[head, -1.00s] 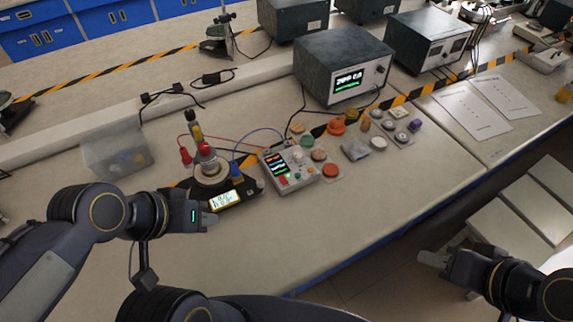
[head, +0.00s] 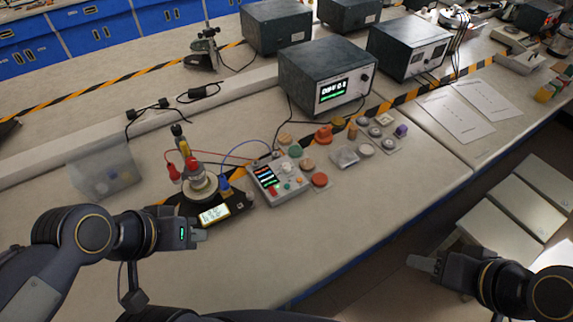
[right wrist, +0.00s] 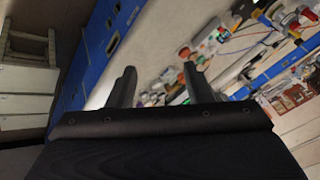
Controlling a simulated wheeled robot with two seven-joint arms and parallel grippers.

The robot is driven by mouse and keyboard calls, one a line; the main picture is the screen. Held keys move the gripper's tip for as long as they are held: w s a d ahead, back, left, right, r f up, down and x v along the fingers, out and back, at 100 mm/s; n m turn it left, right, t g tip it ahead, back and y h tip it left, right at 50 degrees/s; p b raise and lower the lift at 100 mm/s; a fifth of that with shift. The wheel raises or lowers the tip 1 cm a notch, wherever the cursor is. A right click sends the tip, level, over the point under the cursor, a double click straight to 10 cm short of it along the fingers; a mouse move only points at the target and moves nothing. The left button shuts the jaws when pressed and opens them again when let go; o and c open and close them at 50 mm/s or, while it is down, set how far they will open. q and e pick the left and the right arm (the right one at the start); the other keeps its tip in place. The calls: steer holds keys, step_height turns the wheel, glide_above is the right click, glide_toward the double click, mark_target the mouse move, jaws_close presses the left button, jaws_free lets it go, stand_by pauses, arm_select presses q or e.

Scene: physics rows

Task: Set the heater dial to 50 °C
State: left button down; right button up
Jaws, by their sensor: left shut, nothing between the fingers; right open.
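The likely heater is a black unit (head: 233,205) with a lit display (head: 214,214), on the bench at centre left in the head view. A round metal plate with a small vessel (head: 197,178) stands on it. A dial cannot be made out clearly, and the display digits are too small to read. My left gripper (head: 203,236) is shut and empty, just in front of the display and apart from it. My right gripper (head: 416,263) is open and empty, off the bench's front edge at the lower right. Its two fingers show in the right wrist view (right wrist: 160,88).
A control box (head: 280,181) with buttons sits right of the heater, with several coloured caps beside it. A large instrument (head: 325,75) stands behind. Wires cross the bench. The bench front is clear.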

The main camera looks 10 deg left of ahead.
steer(key=w+a+f+n, duration=0.15)
steer(key=w+n, duration=0.25)
steer(key=w, duration=0.5)
steer(key=n+t+y+b, duration=0.1)
steer(key=n+t+y, duration=0.1)
steer(key=n+y, duration=0.55)
glide_toward(289, 168)
steer(key=a, duration=0.1)
steer(key=shift+w+a+f+t+h, duration=0.35)
steer(key=shift+w+a+t, duration=0.1)
steer(key=shift+a+t, duration=0.1)
steer(key=p+x, duration=0.2)
steer(key=x, duration=0.4)
steer(key=shift+w+a+f, duration=0.15)
steer(key=shift+a, duration=0.15)
steer(key=shift+w+a+f, duration=0.25)
steer(key=shift+a, duration=0.05)
steer(key=shift+c, duration=0.5)
